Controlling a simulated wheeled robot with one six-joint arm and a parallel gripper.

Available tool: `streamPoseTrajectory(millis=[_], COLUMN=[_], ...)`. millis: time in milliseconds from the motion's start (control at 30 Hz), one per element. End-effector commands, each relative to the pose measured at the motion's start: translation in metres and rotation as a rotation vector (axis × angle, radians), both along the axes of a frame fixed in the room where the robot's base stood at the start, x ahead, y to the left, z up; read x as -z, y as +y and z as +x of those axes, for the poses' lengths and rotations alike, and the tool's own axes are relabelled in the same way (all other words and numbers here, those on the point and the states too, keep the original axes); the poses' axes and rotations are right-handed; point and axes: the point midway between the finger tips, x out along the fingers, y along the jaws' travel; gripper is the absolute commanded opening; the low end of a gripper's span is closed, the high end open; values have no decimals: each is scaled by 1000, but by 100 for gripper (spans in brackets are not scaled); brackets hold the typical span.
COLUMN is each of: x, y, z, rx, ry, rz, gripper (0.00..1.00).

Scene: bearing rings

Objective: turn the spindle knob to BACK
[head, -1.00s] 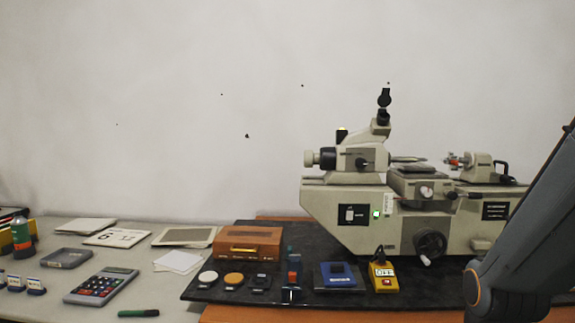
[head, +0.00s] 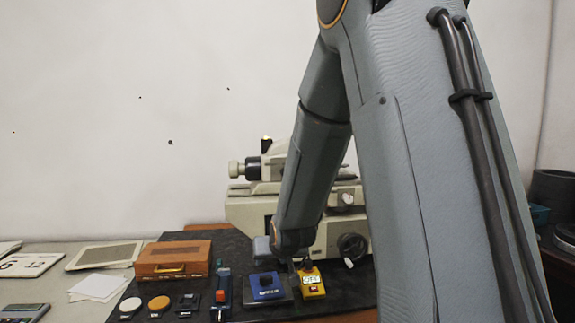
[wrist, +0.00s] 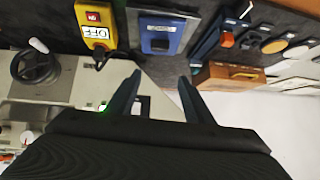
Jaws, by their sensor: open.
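The yellow control box (head: 311,293) stands on the dark mat in front of the machine. It has a white label that seems to read OFF, a small red part and a dark knob (head: 306,266) at its far end, probably the spindle knob. The wrist view shows the box (wrist: 96,32) upside down at upper left, the dark knob (wrist: 99,50) at its lower end; where the knob points is too small to tell. My gripper (wrist: 160,78) is open and empty, its fingers apart from the box. In the head view my arm hides most of it.
A blue box (head: 267,296) with a dark square top stands left of the yellow box. The machine (head: 250,212) with its handwheel (head: 352,246) rises behind. A brown wooden case (head: 174,272) and several discs lie further left. My arm blocks the right side.

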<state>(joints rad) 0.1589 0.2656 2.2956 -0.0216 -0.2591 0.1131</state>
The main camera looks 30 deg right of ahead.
Motion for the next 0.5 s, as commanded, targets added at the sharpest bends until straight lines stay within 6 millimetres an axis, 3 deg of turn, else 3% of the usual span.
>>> streamPoseTrajectory(millis=[33,100,200,333,500], x=[-29,-65,-112,-157,-184], y=[-19,-43,-74,-104,-121], z=[23,53,83,101,110], rx=[26,57,89,115,125], ry=[-100,-248,-435,-612,-722], rz=[-5,-13,-27,-40,-50], gripper=[47,47,47,47,47])
